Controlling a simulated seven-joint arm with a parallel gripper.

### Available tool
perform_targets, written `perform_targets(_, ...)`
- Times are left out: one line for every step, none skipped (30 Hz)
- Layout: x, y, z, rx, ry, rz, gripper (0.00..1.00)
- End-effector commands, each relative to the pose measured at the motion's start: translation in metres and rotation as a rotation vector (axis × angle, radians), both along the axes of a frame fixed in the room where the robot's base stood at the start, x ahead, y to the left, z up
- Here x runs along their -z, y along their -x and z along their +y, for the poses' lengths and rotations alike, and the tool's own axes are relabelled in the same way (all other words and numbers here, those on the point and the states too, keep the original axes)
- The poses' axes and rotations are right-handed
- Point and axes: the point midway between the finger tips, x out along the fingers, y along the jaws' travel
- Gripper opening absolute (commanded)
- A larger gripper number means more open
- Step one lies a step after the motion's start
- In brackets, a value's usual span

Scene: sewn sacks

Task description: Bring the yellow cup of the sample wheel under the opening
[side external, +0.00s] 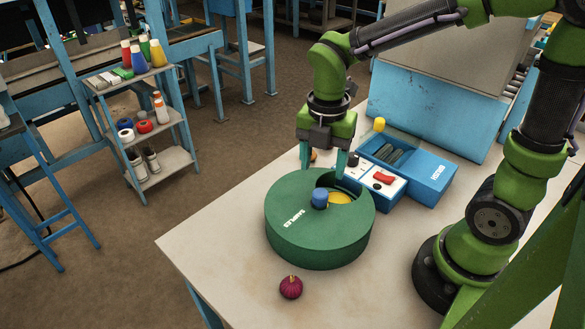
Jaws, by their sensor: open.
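The sample wheel is a round green drum (312,240) with white lettering, standing on the table. A blue knob (319,198) stands up at the middle of its top. The opening is a cut-out in the lid at the back right of the knob. Part of the yellow cup (341,197) shows in the front part of the opening; the back part looks dark. The other cups are hidden under the lid. My gripper (323,160) points down with teal fingers apart and empty, above the back of the drum, higher than the knob and apart from it.
A white box with a red switch (383,178) and a blue bin (432,178) stand behind right of the drum. A yellow ball-like knob (379,124) rises there. A purple onion (290,287) lies in front. The table's left front (215,240) is clear.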

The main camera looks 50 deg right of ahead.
Motion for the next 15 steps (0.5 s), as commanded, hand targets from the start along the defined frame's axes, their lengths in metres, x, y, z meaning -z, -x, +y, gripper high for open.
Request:
perform_targets(-0.014, -0.001, 0.000, 0.001, -0.002, -0.008, 0.61)
perform_targets(-0.021, -0.001, 0.001, 0.000, -0.001, -0.007, 0.61)
perform_targets(-0.031, -0.001, 0.000, 0.000, -0.001, -0.007, 0.61)
perform_targets(-0.038, -0.001, 0.000, 0.000, -0.001, -0.008, 0.61)
perform_targets(-0.045, -0.001, 0.000, 0.001, -0.001, -0.007, 0.61)
perform_targets(-0.053, -0.001, 0.000, -0.001, 0.000, -0.006, 0.61)
perform_targets(-0.059, -0.001, 0.000, 0.000, 0.000, -0.006, 0.61)
perform_targets(-0.064, 0.000, 0.001, 0.000, -0.001, -0.006, 0.61)
perform_targets(-0.071, 0.000, 0.001, 0.000, -0.001, -0.004, 0.61)
perform_targets(-0.075, 0.000, 0.001, 0.000, 0.000, -0.003, 0.61)
perform_targets(-0.079, 0.000, 0.000, -0.001, 0.000, -0.003, 0.61)
perform_targets(-0.083, 0.000, 0.000, -0.001, -0.001, -0.002, 0.61)
perform_targets(-0.086, 0.000, 0.000, -0.001, -0.001, -0.002, 0.61)
perform_targets(-0.088, 0.000, 0.000, 0.000, -0.001, -0.001, 0.61)
perform_targets(-0.090, 0.000, 0.000, 0.000, 0.000, -0.001, 0.61)
